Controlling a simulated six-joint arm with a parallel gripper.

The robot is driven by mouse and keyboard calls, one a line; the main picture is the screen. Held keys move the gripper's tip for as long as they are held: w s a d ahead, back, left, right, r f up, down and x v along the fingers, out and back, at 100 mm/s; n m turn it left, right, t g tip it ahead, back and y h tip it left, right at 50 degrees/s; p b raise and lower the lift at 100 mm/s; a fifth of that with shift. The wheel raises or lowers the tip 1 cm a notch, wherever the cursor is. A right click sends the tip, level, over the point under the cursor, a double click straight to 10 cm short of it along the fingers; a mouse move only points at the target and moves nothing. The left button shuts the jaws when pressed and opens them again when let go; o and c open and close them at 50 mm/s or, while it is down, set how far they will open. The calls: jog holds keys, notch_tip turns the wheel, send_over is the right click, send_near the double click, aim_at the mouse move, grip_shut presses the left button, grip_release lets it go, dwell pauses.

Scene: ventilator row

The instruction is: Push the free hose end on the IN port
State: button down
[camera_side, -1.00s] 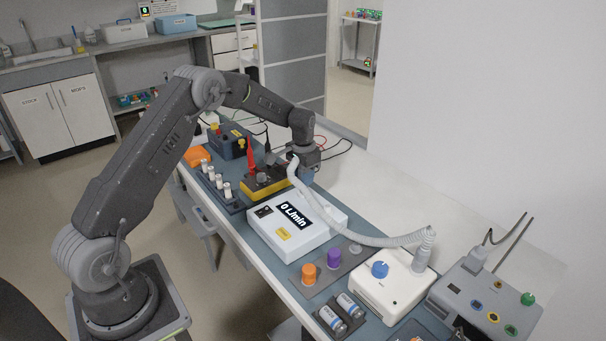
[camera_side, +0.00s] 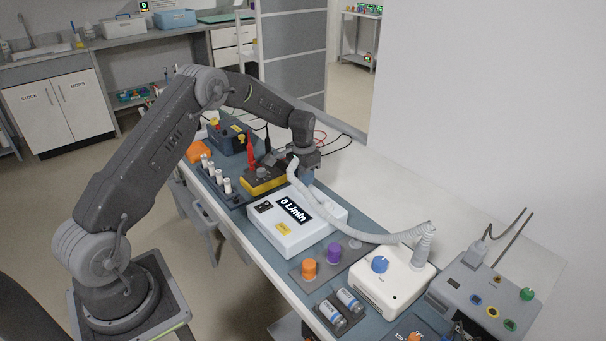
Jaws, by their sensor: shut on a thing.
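My gripper (camera_side: 303,163) points down just behind the far end of the white flow meter box (camera_side: 312,235), whose display reads 0 L/min. It is shut on the free end of the pale corrugated hose (camera_side: 372,237); the fingertips and the hose end itself are mostly hidden. The hose drops from the gripper, runs along the meter's right side, and rises to a grey fitting (camera_side: 423,247) on the white box with a blue knob (camera_side: 380,264). The IN port is not visible, so I cannot tell whether the hose end touches it.
A yellow and black meter (camera_side: 262,183) with red and black probes stands close left of the gripper. White vials (camera_side: 216,176) stand in a row nearby. Orange and purple knobs (camera_side: 321,260) and cylinders (camera_side: 342,306) are in front. The white bench to the right is mostly clear.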

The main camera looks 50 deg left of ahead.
dwell(0.4)
jog(key=c, duration=0.7)
grip_release()
notch_tip(320, 180, up, 13)
jog(key=s+d+r+t, duration=0.2)
jog(key=s+d+r, duration=0.45)
jog(key=r, duration=0.35)
jog(key=s+d+r+t, duration=0.1)
jog(key=s+d+r, duration=0.4)
jog(key=s+d, duration=0.25)
jog(key=s+d+f+t, duration=0.1)
jog(key=s+d, duration=0.2)
jog(key=s, duration=0.6)
jog(key=s+d+f+t, duration=0.1)
jog(key=s+d+f, duration=0.1)
jog(key=s, duration=0.7)
jog(key=shift+s+d+t, duration=0.25)
jog(key=shift+d+t, duration=0.05)
jog(key=shift+d, duration=0.15)
